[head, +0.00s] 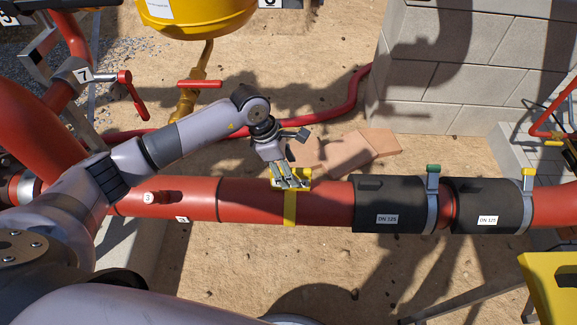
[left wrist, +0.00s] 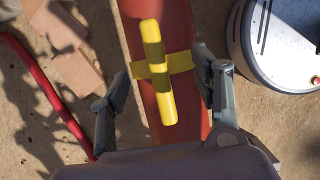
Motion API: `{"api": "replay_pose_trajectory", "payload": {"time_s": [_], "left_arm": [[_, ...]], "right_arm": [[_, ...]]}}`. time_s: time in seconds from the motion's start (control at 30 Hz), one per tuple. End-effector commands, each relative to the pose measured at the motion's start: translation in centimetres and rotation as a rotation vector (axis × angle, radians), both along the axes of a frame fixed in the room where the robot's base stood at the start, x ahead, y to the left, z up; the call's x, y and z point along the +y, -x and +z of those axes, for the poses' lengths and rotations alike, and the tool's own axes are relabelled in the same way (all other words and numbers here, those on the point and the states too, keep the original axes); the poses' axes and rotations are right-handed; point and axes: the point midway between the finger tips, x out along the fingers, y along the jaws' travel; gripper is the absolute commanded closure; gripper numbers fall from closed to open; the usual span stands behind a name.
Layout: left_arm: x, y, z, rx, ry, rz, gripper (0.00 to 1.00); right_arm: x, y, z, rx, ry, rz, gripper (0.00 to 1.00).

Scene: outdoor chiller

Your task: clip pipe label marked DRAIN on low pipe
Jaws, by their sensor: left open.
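The low red pipe (head: 255,200) runs across the head view, and it also fills the middle of the left wrist view (left wrist: 180,100). A yellow pipe label (head: 277,184) sits on top of the pipe, with its yellow band (head: 290,212) lying against the pipe's side. In the left wrist view the label (left wrist: 155,72) shows as a narrow yellow bar with darker shaded patches. No writing on it can be read. My left gripper (head: 291,180) is right above the label. Its fingers (left wrist: 160,95) are spread apart on either side, with gaps to the label. My right gripper is out of view.
Two black DN 125 sleeves (head: 393,204) with clamps surround the pipe to the right. A red hose (head: 340,110) and flat reddish slabs (head: 360,150) lie behind. A yellow vessel (head: 200,15) and a block wall (head: 465,75) stand further back. A yellow surface (head: 550,285) is at lower right.

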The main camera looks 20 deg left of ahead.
Motion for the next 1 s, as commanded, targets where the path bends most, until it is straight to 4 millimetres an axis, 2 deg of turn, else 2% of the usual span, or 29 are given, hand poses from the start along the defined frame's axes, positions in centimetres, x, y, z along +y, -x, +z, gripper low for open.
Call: {"api": "replay_pose_trajectory", "payload": {"time_s": [0.27, 0.8, 1.0], "left_arm": [[0.0, 0.0, 0.0, 0.0, 0.0, 0.0, 0.42], [2.1, 0.6, 6.2, -0.002, -0.001, 0.001, 0.42], [2.4, 0.7, 6.6, 0.0, 0.0, 0.0, 0.42]], "right_arm": [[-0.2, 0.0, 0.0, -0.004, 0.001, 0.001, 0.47], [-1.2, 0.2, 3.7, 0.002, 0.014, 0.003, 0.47], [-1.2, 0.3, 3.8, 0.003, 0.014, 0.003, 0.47]]}}
